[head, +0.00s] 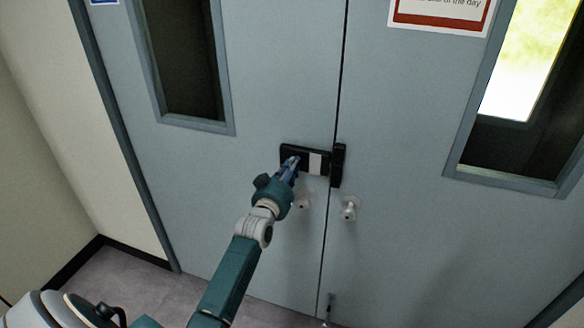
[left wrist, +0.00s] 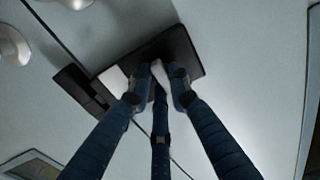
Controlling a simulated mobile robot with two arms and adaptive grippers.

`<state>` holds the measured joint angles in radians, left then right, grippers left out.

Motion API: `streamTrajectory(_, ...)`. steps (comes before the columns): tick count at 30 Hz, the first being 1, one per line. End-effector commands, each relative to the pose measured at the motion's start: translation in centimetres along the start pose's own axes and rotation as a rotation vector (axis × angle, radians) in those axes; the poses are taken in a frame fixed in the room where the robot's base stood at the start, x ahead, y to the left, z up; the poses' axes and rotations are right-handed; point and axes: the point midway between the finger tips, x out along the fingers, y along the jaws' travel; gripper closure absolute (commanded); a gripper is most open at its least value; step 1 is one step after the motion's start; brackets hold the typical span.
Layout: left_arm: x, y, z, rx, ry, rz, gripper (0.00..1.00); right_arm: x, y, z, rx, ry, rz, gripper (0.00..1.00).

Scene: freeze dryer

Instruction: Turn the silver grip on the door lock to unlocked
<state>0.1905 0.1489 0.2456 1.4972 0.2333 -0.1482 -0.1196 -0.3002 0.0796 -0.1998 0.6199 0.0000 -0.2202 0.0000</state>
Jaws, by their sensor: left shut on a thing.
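The door lock (head: 303,150) is a black box with a pale plate on the left door, close to the seam. It also shows in the left wrist view (left wrist: 187,45). My left gripper (head: 292,164) reaches up to the left part of the lock. In the left wrist view its fingers (left wrist: 160,78) close together on a small pale piece at the lock face, the silver grip (left wrist: 157,68). The fingers hide most of the grip, so its angle cannot be read. My right gripper is out of view.
A black catch (head: 338,166) sits on the right door beside the lock. Round door knobs (head: 349,210) lie below, one on each side of the seam. Both grey-blue doors have windows (head: 183,60). The door surface around the lock is otherwise clear.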

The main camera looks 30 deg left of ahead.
Motion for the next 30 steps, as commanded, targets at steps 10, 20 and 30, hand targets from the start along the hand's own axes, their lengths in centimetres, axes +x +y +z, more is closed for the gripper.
streamTrajectory(10,0.0,0.0,0.1,-0.001,-0.003,0.001,0.62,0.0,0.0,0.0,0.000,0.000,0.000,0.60)
streamTrajectory(20,-3.0,0.0,0.2,0.001,-0.004,0.001,0.62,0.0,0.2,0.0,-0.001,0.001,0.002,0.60)
streamTrajectory(30,-9.9,0.0,0.2,-0.001,-0.005,0.000,0.62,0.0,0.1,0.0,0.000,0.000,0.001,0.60)
